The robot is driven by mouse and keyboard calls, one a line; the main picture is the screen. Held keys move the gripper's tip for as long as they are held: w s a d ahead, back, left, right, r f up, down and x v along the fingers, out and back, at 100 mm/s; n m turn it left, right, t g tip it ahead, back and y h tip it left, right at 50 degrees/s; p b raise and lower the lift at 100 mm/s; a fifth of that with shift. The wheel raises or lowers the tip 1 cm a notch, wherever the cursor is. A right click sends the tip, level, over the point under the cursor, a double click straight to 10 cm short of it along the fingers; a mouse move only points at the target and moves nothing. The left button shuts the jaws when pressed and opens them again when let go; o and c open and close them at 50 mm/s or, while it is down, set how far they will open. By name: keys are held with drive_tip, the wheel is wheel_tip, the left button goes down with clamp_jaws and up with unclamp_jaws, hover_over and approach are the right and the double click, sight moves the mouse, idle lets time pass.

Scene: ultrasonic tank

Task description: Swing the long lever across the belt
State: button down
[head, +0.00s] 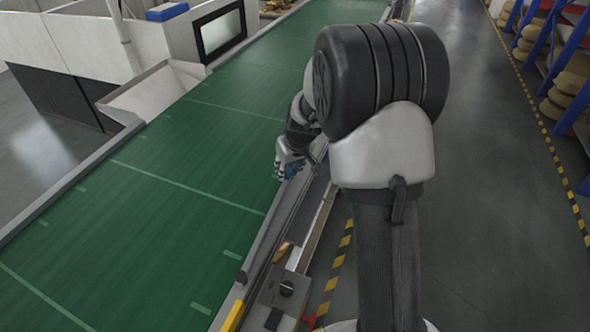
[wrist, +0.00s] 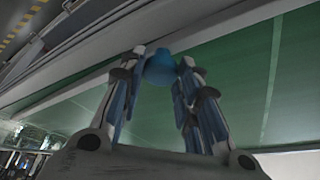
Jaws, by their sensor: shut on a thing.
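My gripper (head: 289,168) is low over the right edge of the green belt (head: 190,180), beside the side rail. In the wrist view my gripper (wrist: 163,64) has its fingers closed around a rounded blue knob (wrist: 161,72), which I take to be the lever's end. The lever's long shaft cannot be made out clearly in either view; my fingers and arm hide part of that area.
A control box with a black knob (head: 286,288) sits on the near right side of the belt frame. A white chute (head: 150,92) and a machine with a screen (head: 220,32) stand at the far left side. The belt surface near my gripper is clear.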

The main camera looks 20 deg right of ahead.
drive_tip(key=w+a+n, duration=0.1)
drive_tip(key=w+a, duration=0.1)
drive_tip(key=a, duration=0.1)
drive_tip(key=w+a+n+y+b, duration=0.1)
drive_tip(key=w+a, duration=0.1)
drive_tip(key=a, duration=0.1)
drive_tip(key=w+a+n, duration=0.2)
drive_tip(key=a, duration=0.1)
drive_tip(key=shift+a+f+b, duration=0.1)
drive_tip(key=shift+a+b, duration=0.15)
drive_tip(key=shift+b, duration=0.15)
drive_tip(key=a+n, duration=0.1)
drive_tip(key=a, duration=0.2)
drive_tip(key=w+a+n+g+y, duration=0.1)
drive_tip(key=a, duration=0.3)
drive_tip(key=w+a+n, duration=0.1)
drive_tip(key=a+n, duration=0.1)
drive_tip(key=a, duration=0.1)
drive_tip(key=shift+a+y, duration=0.3)
drive_tip(key=shift+a, duration=0.5)
drive_tip(key=c, duration=1.3)
unclamp_jaws()
drive_tip(key=shift+a+g, duration=0.15)
drive_tip(key=shift+g, duration=0.15)
drive_tip(key=shift+o, duration=0.5)
